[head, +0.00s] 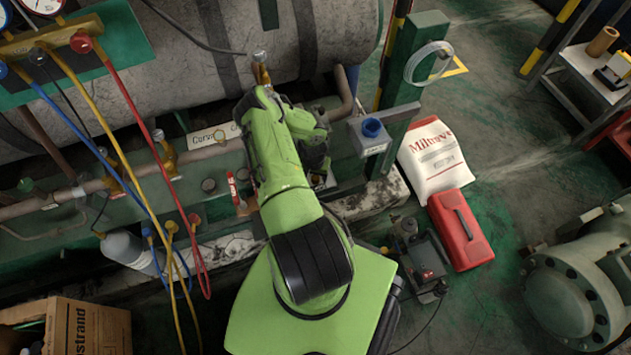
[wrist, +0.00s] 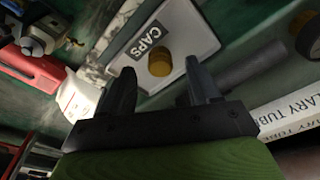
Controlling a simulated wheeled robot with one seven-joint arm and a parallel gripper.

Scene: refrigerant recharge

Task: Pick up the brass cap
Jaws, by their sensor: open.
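The brass cap (wrist: 160,62) is a small round golden piece in the wrist view. It sits on a pale tray (wrist: 190,38) marked "CAPS". My gripper (wrist: 160,78) is open, with its two dark fingers spread to the left and right of the cap. The cap shows between and just beyond the fingertips, and nothing is gripped. I cannot tell how high the fingers are above the tray. In the head view my green arm hides the cap and the gripper.
A white box lettered "LARY TUBE" (wrist: 290,112) lies right of the gripper. In the head view, a green post (head: 408,85) with a grey box (head: 370,142) and blue cup stands right of my arm. Gauge hoses (head: 130,110) hang left. A large tank (head: 300,35) lies behind.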

